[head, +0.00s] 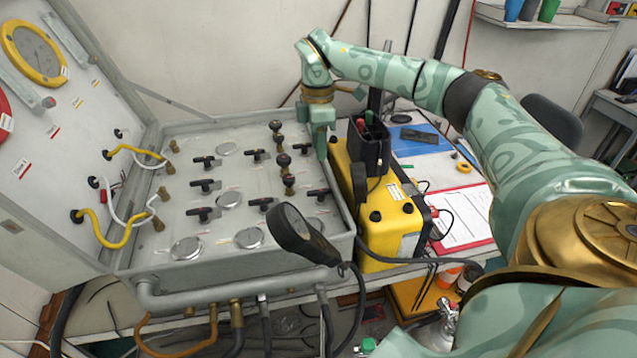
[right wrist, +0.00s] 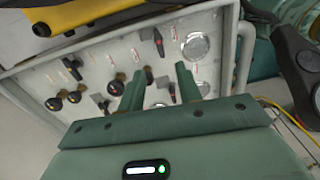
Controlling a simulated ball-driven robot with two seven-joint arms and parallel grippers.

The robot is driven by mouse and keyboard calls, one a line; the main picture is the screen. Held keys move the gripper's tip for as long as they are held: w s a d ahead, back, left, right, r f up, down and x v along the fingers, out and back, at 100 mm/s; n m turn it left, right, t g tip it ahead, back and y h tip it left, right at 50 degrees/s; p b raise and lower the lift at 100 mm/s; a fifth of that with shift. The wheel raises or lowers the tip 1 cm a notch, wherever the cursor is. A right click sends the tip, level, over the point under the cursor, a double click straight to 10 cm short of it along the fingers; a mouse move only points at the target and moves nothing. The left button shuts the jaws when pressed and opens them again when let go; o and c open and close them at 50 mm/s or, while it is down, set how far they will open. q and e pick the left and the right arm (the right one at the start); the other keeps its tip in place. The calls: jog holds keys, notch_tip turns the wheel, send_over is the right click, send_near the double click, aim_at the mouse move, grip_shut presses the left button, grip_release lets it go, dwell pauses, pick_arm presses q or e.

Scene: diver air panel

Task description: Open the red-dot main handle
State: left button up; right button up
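The grey panel (head: 180,241) holds several black lever handles, among them one at the right side (head: 318,194), one lower in the middle (head: 262,203) and one at the lower left (head: 203,213). A red dot is too small to make out on any of them. My right gripper (head: 320,152) points down over the panel's right edge. In the right wrist view its two green fingers (right wrist: 160,84) are apart with nothing held. A black handle (right wrist: 172,88) shows beyond them, in the gap near one finger; it does not look touched. My left gripper is not in view.
Dark round knobs (head: 283,160) stand in a row close by my right gripper. A yellow case (head: 385,220) with a black top sits against the panel's right side. Yellow hoses (head: 105,238) hang at the left.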

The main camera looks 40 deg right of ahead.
aim_at(319, 190)
notch_tip(319, 190, down, 12)
jog(key=shift+s+b, duration=0.15)
jog(key=shift+b, duration=0.5)
jog(key=shift+a, duration=0.1)
grip_shut()
